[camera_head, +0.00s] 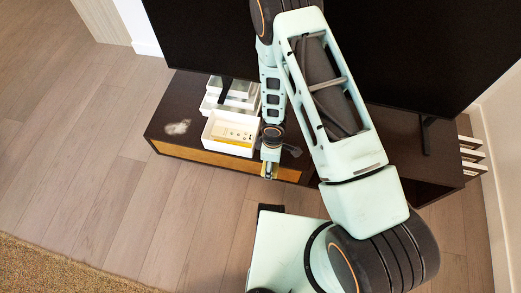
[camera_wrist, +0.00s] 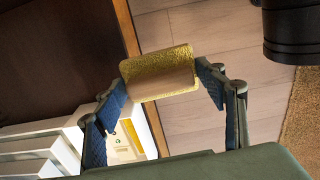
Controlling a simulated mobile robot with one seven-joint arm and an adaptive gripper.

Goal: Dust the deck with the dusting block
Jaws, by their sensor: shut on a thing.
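The deck (camera_head: 168,108) is the dark top of a low cabinet with a wood-coloured front. A pale grey dust patch (camera_head: 177,127) lies near its left front end. My gripper (camera_head: 270,157) is at the cabinet's front edge, right of the dust patch. It is shut on the dusting block (camera_head: 268,172), a small yellow piece mostly hidden by the gripper. In the wrist view the block (camera_wrist: 160,75), yellow and textured with a tan face, sits between both fingertips, with floor behind it. It looks apart from the deck.
A white open box (camera_head: 231,133) with a yellowish thing inside stands on the deck between the dust patch and my gripper. More white boxes (camera_head: 236,91) stand behind it. A large black screen (camera_head: 200,40) rises at the back. The floor in front is clear.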

